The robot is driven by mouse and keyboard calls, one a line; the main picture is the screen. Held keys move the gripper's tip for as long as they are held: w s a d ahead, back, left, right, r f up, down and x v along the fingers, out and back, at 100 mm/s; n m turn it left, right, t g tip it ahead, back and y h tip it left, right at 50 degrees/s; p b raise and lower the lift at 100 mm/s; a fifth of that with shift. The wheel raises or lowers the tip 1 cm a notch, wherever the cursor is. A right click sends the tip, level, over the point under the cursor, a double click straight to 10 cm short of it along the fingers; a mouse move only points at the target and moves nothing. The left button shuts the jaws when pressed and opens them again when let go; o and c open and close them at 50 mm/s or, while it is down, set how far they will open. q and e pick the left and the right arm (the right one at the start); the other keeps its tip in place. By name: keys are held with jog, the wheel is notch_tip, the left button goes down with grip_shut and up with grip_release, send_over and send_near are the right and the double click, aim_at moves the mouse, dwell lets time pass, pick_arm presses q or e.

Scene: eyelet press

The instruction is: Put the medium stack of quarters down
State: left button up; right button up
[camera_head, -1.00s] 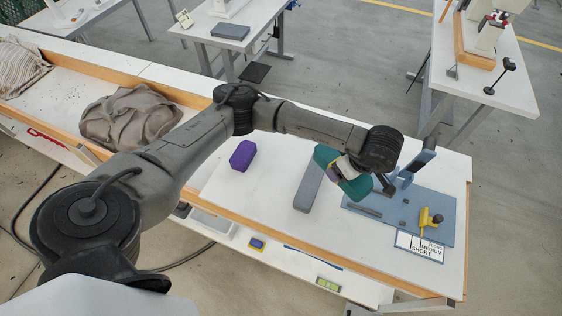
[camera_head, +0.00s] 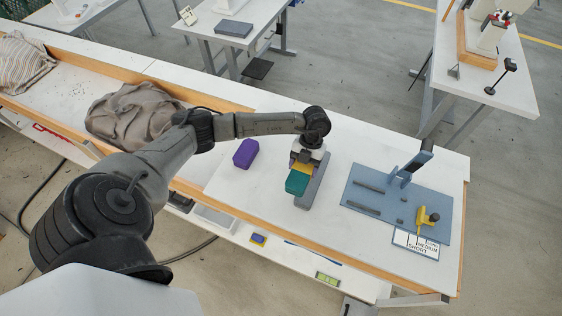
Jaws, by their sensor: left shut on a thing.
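My left gripper (camera_head: 303,167) points down and is shut on a teal stack of quarters (camera_head: 297,183). The stack is beside or partly over the long grey bar (camera_head: 316,187) on the white table (camera_head: 255,200). I cannot tell whether the stack touches the table. A purple block (camera_head: 245,153) lies on the table to the left, apart from the gripper. My right gripper is not in view.
A blue board (camera_head: 385,212) with an upright blue stand (camera_head: 408,168), grey strips and a yellow tool (camera_head: 427,218) lies to the right. A card (camera_head: 416,244) reads "MEDIUM" and "SHORT". A crumpled brown cloth (camera_head: 135,115) lies at left.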

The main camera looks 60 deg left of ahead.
pick_arm(q)
jog(key=s+a+f, duration=0.1)
jog(key=a+f, duration=0.1)
jog(key=a, duration=0.1)
jog(key=s+a+f, duration=0.1)
jog(key=a+f, duration=0.1)
jog(key=a, duration=0.2)
jog(key=s+a+f, duration=0.1)
jog(key=a+f, duration=0.1)
jog(key=a, duration=0.1)
jog(key=shift+s+a+f, duration=0.2)
jog(key=shift+a+f, duration=0.05)
notch_tip(320, 180, down, 3)
jog(key=shift+r, duration=0.1)
jog(key=shift+f, duration=0.6)
jog(key=o, duration=1.2)
jog(key=shift+c, duration=0.2)
